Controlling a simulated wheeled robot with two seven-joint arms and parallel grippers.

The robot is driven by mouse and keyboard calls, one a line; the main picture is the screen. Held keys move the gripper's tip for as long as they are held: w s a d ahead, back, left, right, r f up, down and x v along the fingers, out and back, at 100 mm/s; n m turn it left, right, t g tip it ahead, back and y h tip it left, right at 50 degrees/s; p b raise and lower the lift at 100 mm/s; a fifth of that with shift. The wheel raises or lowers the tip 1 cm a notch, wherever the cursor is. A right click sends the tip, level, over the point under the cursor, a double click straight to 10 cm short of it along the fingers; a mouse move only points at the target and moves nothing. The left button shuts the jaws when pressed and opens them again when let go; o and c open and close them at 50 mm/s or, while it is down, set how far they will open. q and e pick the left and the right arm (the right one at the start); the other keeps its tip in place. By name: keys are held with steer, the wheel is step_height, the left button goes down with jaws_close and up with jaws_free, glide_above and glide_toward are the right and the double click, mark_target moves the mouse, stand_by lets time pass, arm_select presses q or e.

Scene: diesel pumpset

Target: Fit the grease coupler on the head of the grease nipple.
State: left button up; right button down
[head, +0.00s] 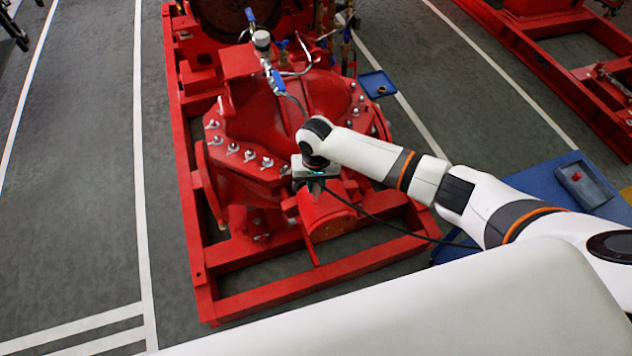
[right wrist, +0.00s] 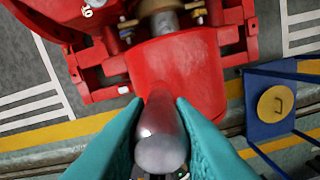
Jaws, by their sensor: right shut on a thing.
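My right gripper (head: 315,187) is over the near end of the red pump (head: 262,145), above a rounded red housing (head: 328,215). In the right wrist view its two teal fingers (right wrist: 160,108) are shut on a smooth, rounded metal piece, which looks like the grease coupler (right wrist: 160,145). The coupler's far end points at the red housing (right wrist: 190,75); whether it touches cannot be told. A black hose (head: 390,225) runs from the gripper to the lower right. The grease nipple cannot be made out; the coupler and fingers cover that spot. My left gripper is not in view.
A shaft with a brass-coloured gland (right wrist: 165,20) lies beyond the housing. The red base frame (head: 300,285) surrounds the pump. A grey box with a red knob (head: 583,186) sits on a blue surface (head: 530,187) at right. A small blue tray (head: 372,80) lies behind.

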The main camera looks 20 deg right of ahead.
steer(key=shift+f+b, duration=0.55)
steer(key=shift+f, duration=0.95)
steer(key=c, duration=1.2)
jaws_free()
steer(key=shift+o, duration=0.2)
step_height(320, 180, up, 12)
steer(key=shift+r+p, duration=0.1)
steer(key=shift+p, duration=0.2)
